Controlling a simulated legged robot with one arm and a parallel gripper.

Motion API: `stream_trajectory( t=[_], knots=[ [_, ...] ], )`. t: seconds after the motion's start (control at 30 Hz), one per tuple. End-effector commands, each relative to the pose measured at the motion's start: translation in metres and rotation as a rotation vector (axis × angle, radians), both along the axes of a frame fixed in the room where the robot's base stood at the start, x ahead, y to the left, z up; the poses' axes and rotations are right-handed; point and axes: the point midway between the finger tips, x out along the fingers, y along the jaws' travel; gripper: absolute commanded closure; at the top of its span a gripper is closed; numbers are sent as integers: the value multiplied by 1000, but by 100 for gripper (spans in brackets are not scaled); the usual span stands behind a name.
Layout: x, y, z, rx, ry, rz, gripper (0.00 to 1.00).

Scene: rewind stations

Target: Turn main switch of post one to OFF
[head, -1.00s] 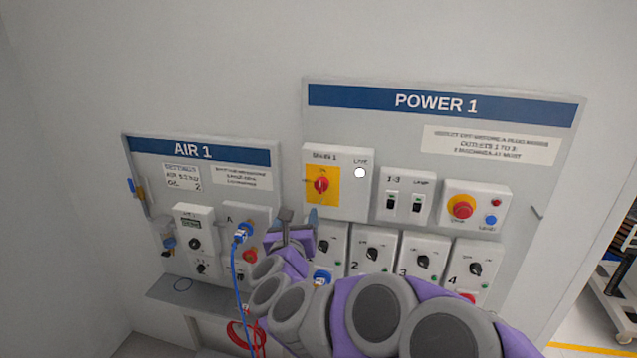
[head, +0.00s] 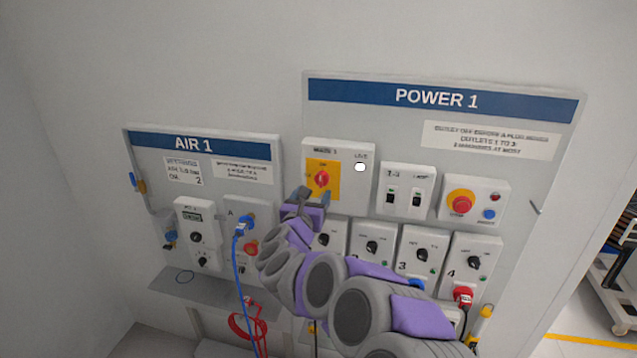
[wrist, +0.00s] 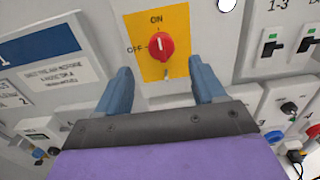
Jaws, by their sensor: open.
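The main switch is a red rotary knob (head: 322,180) on a yellow plate (head: 313,193), on a white box marked main at the upper left of the POWER 1 panel (head: 400,128). In the wrist view the knob (wrist: 161,46) stands about upright, its mark toward ON, with OFF at its left. A white LIVE lamp (head: 361,167) is at the box's upper right. My gripper (head: 312,194) is open and empty, just below the knob. In the wrist view its fingers (wrist: 160,80) lie left and right below the knob, apart from it.
Breaker switches (head: 404,198) and a red emergency button (head: 461,203) are right of the main box. Outlet boxes sit below, partly hidden by my arm. The AIR 1 panel (head: 203,153) with a blue hose (head: 239,270) is at the left.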

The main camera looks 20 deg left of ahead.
Motion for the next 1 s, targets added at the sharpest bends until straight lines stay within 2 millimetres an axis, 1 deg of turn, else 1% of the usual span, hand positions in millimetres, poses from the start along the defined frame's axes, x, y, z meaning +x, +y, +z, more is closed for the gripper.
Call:
stream_trajectory(
  t=[0.03,0.2,0.4,0.5,0.7,1.0],
  knots=[
    [8,0,0,-2,-1,-2,31],
    [30,2,1,-2,-2,-2,31],
    [53,5,0,-3,-2,-1,31],
    [62,6,0,-3,1,0,31],
    [73,8,0,-3,0,0,31],
    [75,9,0,-2,1,3,31]
  ],
)
